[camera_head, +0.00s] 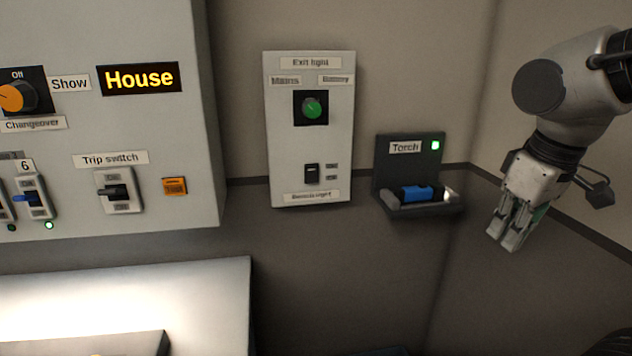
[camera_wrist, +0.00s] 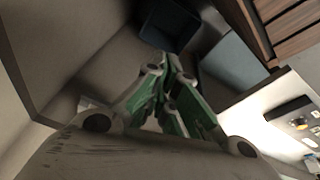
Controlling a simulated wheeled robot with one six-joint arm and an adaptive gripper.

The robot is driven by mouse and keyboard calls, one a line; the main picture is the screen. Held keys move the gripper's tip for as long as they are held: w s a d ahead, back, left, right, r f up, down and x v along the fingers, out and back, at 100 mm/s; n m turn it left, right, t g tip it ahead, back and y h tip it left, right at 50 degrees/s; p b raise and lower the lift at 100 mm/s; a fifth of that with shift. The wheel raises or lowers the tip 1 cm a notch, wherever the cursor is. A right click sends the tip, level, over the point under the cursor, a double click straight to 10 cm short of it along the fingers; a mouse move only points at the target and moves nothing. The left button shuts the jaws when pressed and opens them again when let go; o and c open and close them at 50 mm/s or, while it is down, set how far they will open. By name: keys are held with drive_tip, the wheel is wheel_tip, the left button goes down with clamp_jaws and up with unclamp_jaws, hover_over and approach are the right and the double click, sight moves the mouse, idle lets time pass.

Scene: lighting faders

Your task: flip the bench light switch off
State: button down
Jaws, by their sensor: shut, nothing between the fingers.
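The bench light switch (camera_head: 312,174) is a small black rocker low on the pale Exit light panel (camera_head: 341,130). A label under it seems to read "Bench light", but it is blurred. Two tiny labels sit to its right, too small to read. My gripper (camera_head: 507,240) is at the right in the head view, shut and empty, pointing down, well to the right of the switch and apart from it. In the wrist view my gripper (camera_wrist: 172,75) shows its green-sided fingers together. The switch is not seen in the wrist view.
A green knob (camera_head: 312,108) sits above the switch. A torch holder (camera_head: 409,165) with a blue torch (camera_head: 417,193) juts from the wall between the panel and my gripper. A grey cabinet (camera_head: 120,130) with a trip switch (camera_head: 117,191) stands at the left. A lit worktop (camera_head: 236,290) lies below.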

sight(316, 181)
drive_tip(key=w+a+r+n+t, duration=0.1)
drive_tip(key=w+a+r+n, duration=0.1)
drive_tip(key=a+n, duration=0.8)
drive_tip(key=w+a+r+n+t+y, duration=0.1)
drive_tip(key=w+a+r+n+t, duration=0.1)
drive_tip(key=w+a+n, duration=0.3)
drive_tip(key=w+a+r+n+t, duration=0.1)
drive_tip(key=w+a+n, duration=0.3)
drive_tip(key=a+n, duration=1)
drive_tip(key=r+n, duration=0.1)
drive_tip(key=n, duration=0.3)
drive_tip(key=shift+a+r+t, duration=0.25)
drive_tip(key=shift+a+t, duration=0.05)
drive_tip(key=shift+t, duration=0.1)
drive_tip(key=shift+f, duration=0.1)
drive_tip(key=shift+w+a+r+x, duration=0.15)
drive_tip(key=shift+w+r+x, duration=0.2)
drive_tip(key=shift+x, duration=1.75)
drive_tip(key=shift+w+a+r+x, duration=0.15)
drive_tip(key=shift+w+r+x, duration=0.2)
drive_tip(key=shift+x, duration=1.8)
drive_tip(key=shift+w+a+r+x, duration=0.2)
drive_tip(key=shift+w+x, duration=0.2)
drive_tip(key=shift+x, duration=1.7)
